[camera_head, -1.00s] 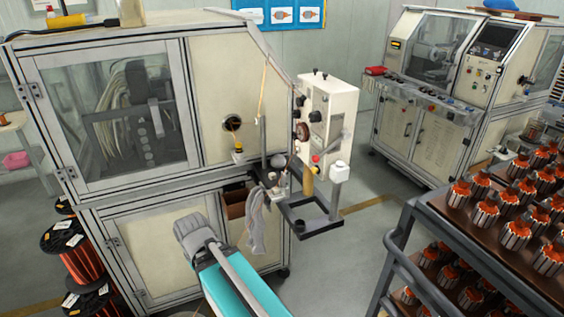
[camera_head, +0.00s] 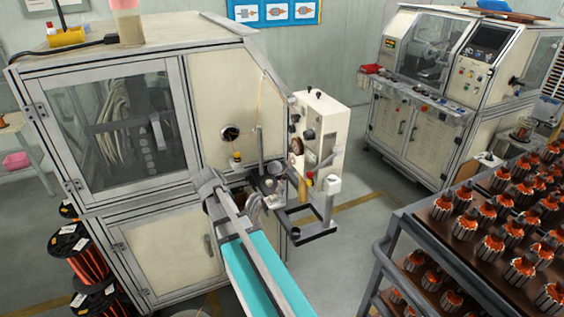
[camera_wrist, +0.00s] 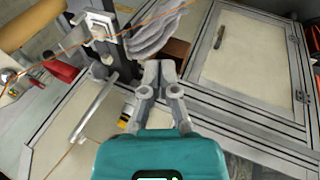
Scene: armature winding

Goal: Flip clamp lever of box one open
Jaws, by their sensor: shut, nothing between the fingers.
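My gripper (camera_wrist: 158,72) shows in the wrist view with its two grey fingers close together and nothing between them. Its tips are near the hanging grey cloth (camera_wrist: 158,28) and the front of the winding machine. In the head view my arm reaches up to the machine's right front, and I cannot make out the fingers there. A white control box (camera_head: 322,125) with knobs stands right of the machine, with a grey lever-like bar on its face. No label marks box one, and I cannot tell which part is its clamp lever.
The winding machine (camera_head: 215,90) has a metal post and fittings below a round wire opening. A dark open tray frame (camera_head: 305,232) sticks out below the control box. A rack of armatures (camera_head: 380,250) stands at the right, wire spools (camera_head: 80,255) at lower left. Open floor lies between.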

